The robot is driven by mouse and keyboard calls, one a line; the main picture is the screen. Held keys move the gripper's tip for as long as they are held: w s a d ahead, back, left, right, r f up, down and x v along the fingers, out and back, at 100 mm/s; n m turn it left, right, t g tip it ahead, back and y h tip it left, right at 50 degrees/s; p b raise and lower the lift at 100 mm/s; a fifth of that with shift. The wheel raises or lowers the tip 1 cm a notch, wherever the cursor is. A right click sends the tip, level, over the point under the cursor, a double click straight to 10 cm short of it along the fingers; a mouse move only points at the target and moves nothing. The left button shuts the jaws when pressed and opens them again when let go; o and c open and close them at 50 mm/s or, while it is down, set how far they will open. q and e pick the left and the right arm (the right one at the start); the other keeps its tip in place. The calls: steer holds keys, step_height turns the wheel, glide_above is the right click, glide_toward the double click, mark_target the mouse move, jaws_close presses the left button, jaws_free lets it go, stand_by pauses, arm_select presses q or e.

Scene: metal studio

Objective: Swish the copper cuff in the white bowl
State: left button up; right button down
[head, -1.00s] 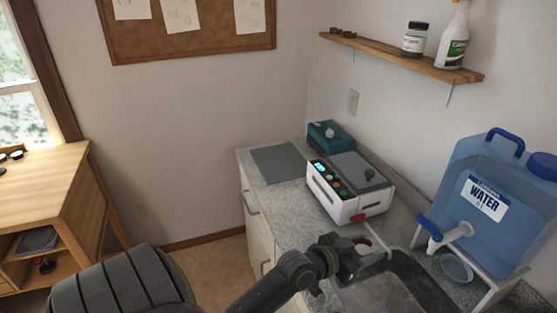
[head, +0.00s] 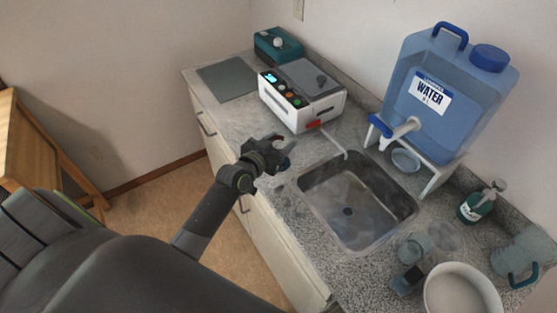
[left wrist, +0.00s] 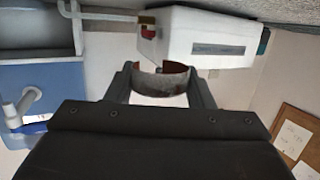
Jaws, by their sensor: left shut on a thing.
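The copper cuff (left wrist: 161,80), a curved brown and grey band, sits between the fingers of my left gripper in the left wrist view. My left gripper (head: 283,157) is shut on it and held near the front edge of the counter, left of the sink in the head view. The cuff is hard to make out in the head view. The white bowl (head: 462,266) stands at the lower right of the head view, cut off by the bottom edge, well right of the gripper. My right gripper is out of view.
A steel sink (head: 345,207) lies between gripper and bowl. A white machine (head: 302,108) stands behind the gripper. A blue water jug (head: 455,105) on a stand is behind the sink. A glass (head: 413,248), a green bottle (head: 477,205) and a clear jug (head: 524,255) stand near the bowl.

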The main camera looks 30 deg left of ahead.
arm_select(q)
step_height(320, 180, down, 2)
steer(key=shift+f, duration=0.15)
step_height(320, 180, down, 4)
steer(key=shift+r+b, duration=0.1)
steer(key=shift+b, duration=1.05)
steer(key=shift+f, duration=0.35)
steer(key=shift+f+b, duration=0.3)
steer(key=shift+b, duration=0.2)
steer(key=o, duration=1)
steer(key=shift+c, duration=0.2)
